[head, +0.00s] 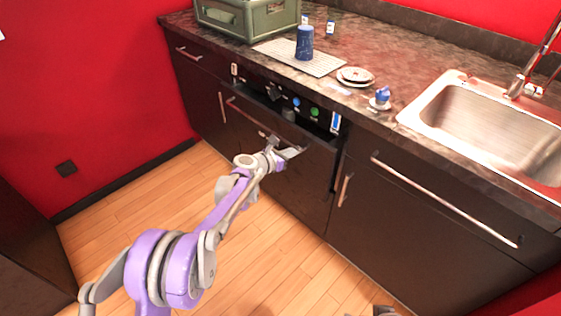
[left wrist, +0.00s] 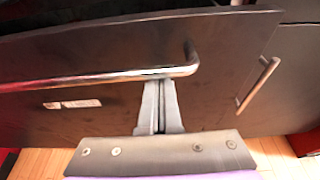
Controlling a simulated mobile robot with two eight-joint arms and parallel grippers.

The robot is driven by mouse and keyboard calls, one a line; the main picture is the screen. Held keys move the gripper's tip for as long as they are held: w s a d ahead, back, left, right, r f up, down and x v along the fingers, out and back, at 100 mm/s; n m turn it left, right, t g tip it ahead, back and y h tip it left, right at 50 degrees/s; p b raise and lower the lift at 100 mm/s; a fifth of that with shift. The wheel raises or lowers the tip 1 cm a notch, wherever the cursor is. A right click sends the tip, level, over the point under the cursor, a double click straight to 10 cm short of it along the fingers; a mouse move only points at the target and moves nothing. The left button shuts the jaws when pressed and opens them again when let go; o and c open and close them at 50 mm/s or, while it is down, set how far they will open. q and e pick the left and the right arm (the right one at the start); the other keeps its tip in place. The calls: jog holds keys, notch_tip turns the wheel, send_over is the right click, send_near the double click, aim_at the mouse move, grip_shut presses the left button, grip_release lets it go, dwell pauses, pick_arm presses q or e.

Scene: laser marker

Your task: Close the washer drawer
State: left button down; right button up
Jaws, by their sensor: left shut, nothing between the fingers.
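The washer drawer has a dark front (head: 292,172) with a long metal bar handle, which shows in the left wrist view (left wrist: 90,80). The front's top edge stands out from the control panel (head: 290,101), leaving a dark gap above it. My left gripper (head: 275,145) is in front of the drawer face. In the left wrist view its fingers (left wrist: 159,90) are together and empty, with tips at or very near the handle bar. I cannot tell whether they touch it.
The countertop above holds a green box (head: 262,22), a blue cup (head: 304,43) on a mat, white plates (head: 355,76) and a sink (head: 485,118) at right. Cabinets with bar handles flank the drawer. The wooden floor (head: 285,255) before it is clear.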

pick_arm(q)
jog(key=w+d, duration=0.4)
jog(key=shift+w, duration=0.35)
jog(key=shift+w+r, duration=0.15)
jog(key=shift+r, duration=0.05)
